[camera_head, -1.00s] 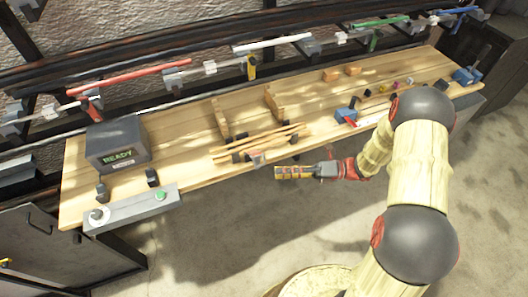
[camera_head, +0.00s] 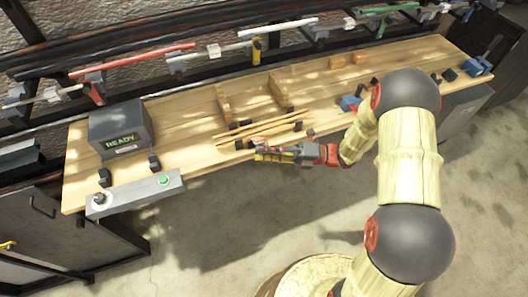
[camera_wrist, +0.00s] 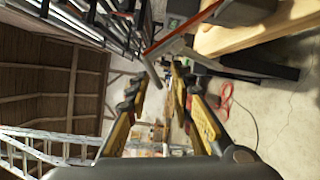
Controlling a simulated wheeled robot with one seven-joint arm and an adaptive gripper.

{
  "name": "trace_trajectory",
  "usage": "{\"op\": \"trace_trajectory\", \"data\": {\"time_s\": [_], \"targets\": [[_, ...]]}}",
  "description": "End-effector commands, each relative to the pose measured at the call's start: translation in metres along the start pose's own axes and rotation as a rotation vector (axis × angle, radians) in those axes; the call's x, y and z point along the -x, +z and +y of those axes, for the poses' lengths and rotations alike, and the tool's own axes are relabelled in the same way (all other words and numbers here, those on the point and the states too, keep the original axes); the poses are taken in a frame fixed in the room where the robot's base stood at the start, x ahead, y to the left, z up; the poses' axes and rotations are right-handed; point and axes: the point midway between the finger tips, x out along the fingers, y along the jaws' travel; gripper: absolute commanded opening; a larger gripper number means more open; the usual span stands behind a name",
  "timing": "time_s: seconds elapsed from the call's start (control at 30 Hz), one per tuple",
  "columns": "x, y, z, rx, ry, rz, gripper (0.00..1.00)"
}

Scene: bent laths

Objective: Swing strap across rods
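Several thin pale wooden rods (camera_head: 265,131) lie side by side on dark supports on the bench. My gripper (camera_head: 259,154) is at the bench's front edge, just in front of the rods, pointing left. In the wrist view my gripper (camera_wrist: 158,82) has its two yellow-and-black fingers apart. A narrow grey bar (camera_wrist: 152,68), possibly the strap, shows just beyond and between the fingertips; I cannot tell if it touches them. A thin reddish strip (camera_wrist: 185,30) runs up and right from it. In the head view the strap is not distinguishable beside my gripper.
A grey box (camera_head: 121,129) reading READY and a control panel with a green button (camera_head: 163,180) are at the bench's left. Two upright wooden pieces (camera_head: 278,92) stand behind the rods. Clamped coloured bars line the back.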

Motion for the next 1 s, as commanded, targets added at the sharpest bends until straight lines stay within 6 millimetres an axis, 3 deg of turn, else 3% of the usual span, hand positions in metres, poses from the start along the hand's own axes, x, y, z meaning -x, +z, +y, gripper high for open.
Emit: {"op": "trace_trajectory", "data": {"time_s": [0.23, 0.63, 1.0], "targets": [[-0.0006, 0.0002, 0.0003, 0.001, 0.0, 0.0, 0.23], [-0.0003, -0.0001, -0.0006, 0.0, -0.002, -0.001, 0.0], [0.0001, -0.0015, -0.0033, -0.005, -0.005, -0.001, 0.0]]}}
